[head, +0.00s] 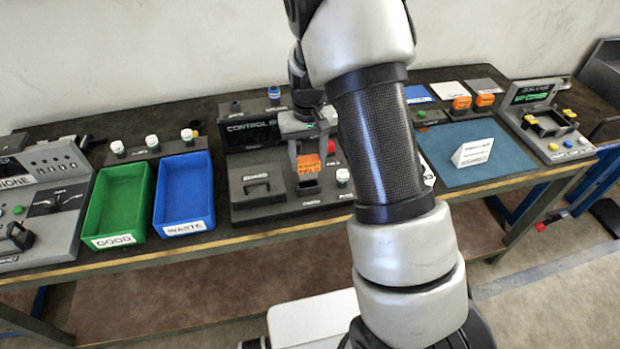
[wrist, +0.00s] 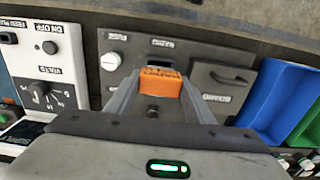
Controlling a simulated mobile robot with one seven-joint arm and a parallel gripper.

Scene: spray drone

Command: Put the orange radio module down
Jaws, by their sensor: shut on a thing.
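The orange radio module (head: 309,163) is between the fingers of my gripper (head: 311,152), over the right part of the grey control station (head: 275,207). In the wrist view the module (wrist: 161,82) sits between the two fingertips, and my gripper (wrist: 160,90) is shut on it. A dark slot (head: 308,187) shows just below the module in the head view. In the wrist view the module covers part of the panel in front of the small label above it. I cannot tell whether its lower end touches the station.
A handled board slot (wrist: 226,77) and a white knob (wrist: 111,61) flank the module. Green (head: 97,222) and blue (head: 158,215) bins stand left. Two other orange modules (head: 461,104) (head: 485,100) stand at the back right, behind a blue mat (head: 500,170) bearing a white sign (head: 473,152).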

